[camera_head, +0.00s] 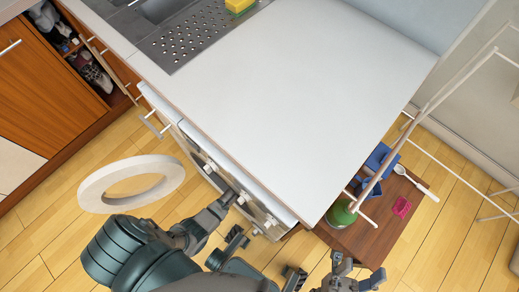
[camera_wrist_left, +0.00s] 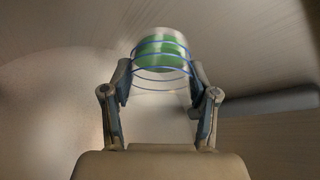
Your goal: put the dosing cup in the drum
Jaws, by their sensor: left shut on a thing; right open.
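The dosing cup (camera_wrist_left: 162,62) is a clear cup with blue rings and green inside. It is in the left wrist view, between the fingers of my left gripper (camera_wrist_left: 160,78), which is shut on it. Blurred curved grey-brown walls surround it there, like the inside of the drum (camera_wrist_left: 60,60). In the head view, my left arm reaches into the washing machine front (camera_head: 215,170) under the counter; the left gripper and cup are hidden there. My right gripper (camera_head: 314,268) is open and empty at the bottom edge, in front of the machine.
The round white door (camera_head: 96,190) stands open left of the machine. A white counter (camera_head: 290,75) overhangs it, with a yellow sponge (camera_head: 239,5) at the sink. Right, a brown board (camera_head: 375,238) holds a green item (camera_head: 341,214), blue containers (camera_head: 378,160) and a pink item (camera_head: 402,207).

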